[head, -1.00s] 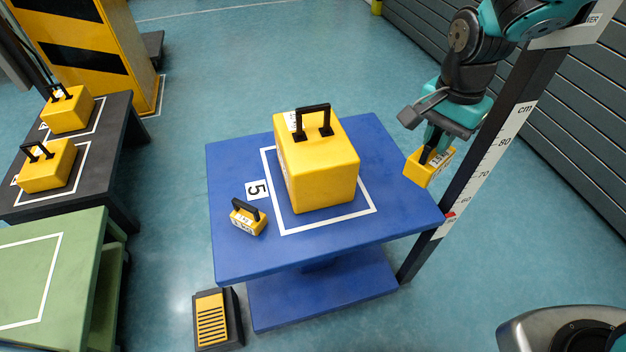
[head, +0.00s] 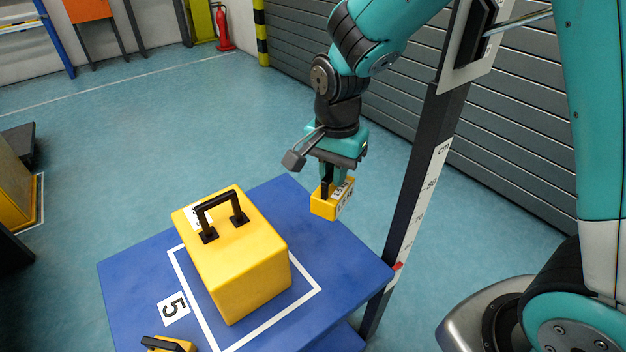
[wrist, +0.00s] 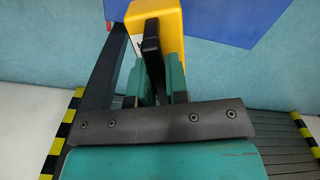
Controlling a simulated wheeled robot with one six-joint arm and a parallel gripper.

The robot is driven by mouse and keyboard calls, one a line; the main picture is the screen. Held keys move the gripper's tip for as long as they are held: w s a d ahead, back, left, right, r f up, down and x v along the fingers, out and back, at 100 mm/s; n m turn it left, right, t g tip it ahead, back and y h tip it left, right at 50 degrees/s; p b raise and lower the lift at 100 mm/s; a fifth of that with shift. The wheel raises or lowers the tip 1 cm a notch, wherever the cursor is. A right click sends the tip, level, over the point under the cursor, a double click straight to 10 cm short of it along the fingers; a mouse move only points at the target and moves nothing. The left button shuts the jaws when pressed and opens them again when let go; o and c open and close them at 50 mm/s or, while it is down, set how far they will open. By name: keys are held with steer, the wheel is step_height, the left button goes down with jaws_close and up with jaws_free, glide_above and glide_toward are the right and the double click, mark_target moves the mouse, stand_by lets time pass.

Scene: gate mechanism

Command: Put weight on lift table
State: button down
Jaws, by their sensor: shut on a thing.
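My gripper (head: 328,181) is shut on the black handle of a small yellow weight (head: 332,200). In the head view the weight hangs by the far right edge of the blue lift table (head: 345,277); its exact height above the top is hard to tell. In the wrist view the yellow weight (wrist: 165,30) and its handle sit between the fingers (wrist: 155,75). A corner of the blue table (wrist: 225,20) shows beyond it. A large yellow weight (head: 240,262) stands upright on the table inside a white outline.
A second small yellow weight (head: 168,344) is on the table at the bottom edge, near the label 5 (head: 173,308). A dark post with a cm scale (head: 415,200) rises at the table's right corner. The tabletop right of the large weight is clear.

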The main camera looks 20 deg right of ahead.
mark_target(332, 199)
step_height(332, 199, down, 18)
steer(key=b, duration=0.3)
steer(key=shift+f, duration=0.2)
steer(key=shift+f, duration=0.1)
steer(key=c, duration=1.1)
jaws_free()
steer(key=shift+f, duration=0.1)
step_height(332, 199, up, 12)
steer(key=shift+f+p, duration=0.1)
steer(key=shift+p, duration=0.9)
steer(key=s+a+r+n+y, duration=0.1)
steer(key=s+r+n, duration=0.4)
steer(key=s+r, duration=0.1)
steer(key=s+a+r+n+y, duration=0.1)
steer(key=s+a+r+n, duration=0.1)
steer(key=s+r+n, duration=0.3)
steer(key=s+a+r+n+y, duration=0.1)
steer(key=s+r+n+y, duration=0.1)
steer(key=s+r+n, duration=0.4)
steer(key=shift+s+a+r+n, duration=0.15)
steer(key=shift+s+n, duration=0.15)
steer(key=shift+s, duration=0.2)
steer(key=shift+s+a+r+n, duration=0.15)
steer(key=shift+s+n, duration=0.15)
steer(key=shift+s, duration=0.15)
